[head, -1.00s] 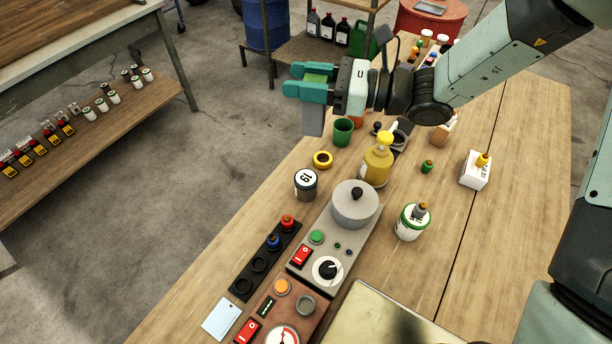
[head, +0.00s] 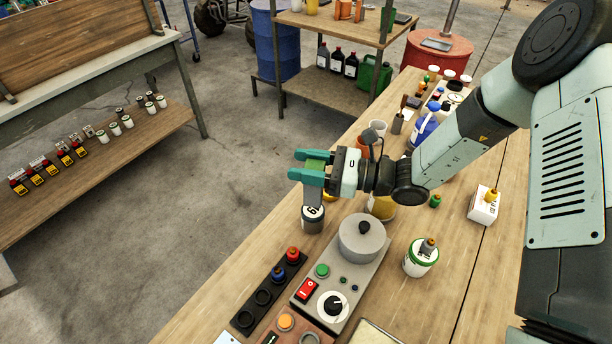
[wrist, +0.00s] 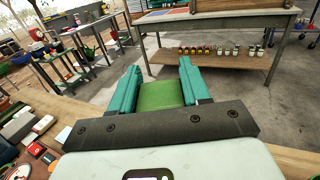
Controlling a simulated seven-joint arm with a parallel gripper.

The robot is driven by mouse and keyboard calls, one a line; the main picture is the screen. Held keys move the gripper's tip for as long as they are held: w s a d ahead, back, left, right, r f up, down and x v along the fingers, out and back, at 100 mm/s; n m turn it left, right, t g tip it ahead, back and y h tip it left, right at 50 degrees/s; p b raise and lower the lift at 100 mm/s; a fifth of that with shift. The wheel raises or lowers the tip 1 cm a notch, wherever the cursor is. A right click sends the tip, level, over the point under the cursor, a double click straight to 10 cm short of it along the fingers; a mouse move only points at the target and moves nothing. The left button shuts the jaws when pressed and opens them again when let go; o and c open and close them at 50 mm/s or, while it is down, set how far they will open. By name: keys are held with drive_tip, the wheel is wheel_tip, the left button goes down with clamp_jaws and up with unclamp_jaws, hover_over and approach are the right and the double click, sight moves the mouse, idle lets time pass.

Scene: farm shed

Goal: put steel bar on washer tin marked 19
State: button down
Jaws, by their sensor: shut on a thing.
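My gripper (head: 312,170) is shut on the steel bar (head: 318,189), a grey upright block hanging below the teal fingers. A green face (wrist: 160,95) shows between the fingers in the wrist view; I take it for the bar's top. The bar's lower end is right over or at the tin's top in the head view. I cannot tell whether they touch. The tin is hidden in the wrist view.
A grey control box with a round pot (head: 362,238) stands right of the tin. A black button strip (head: 268,292) lies in front. The table's left edge is close to the tin.

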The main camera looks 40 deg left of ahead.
drive_tip(key=shift+f, duration=1.5)
drive_tip(key=shift+f, duration=0.1)
drive_tip(key=c, duration=0.5)
unclamp_jaws()
drive_tip(key=shift+f, duration=0.1)
drive_tip(key=shift+r, duration=0.2)
drive_tip(key=v, duration=1.2)
drive_tip(key=shift+f, duration=0.1)
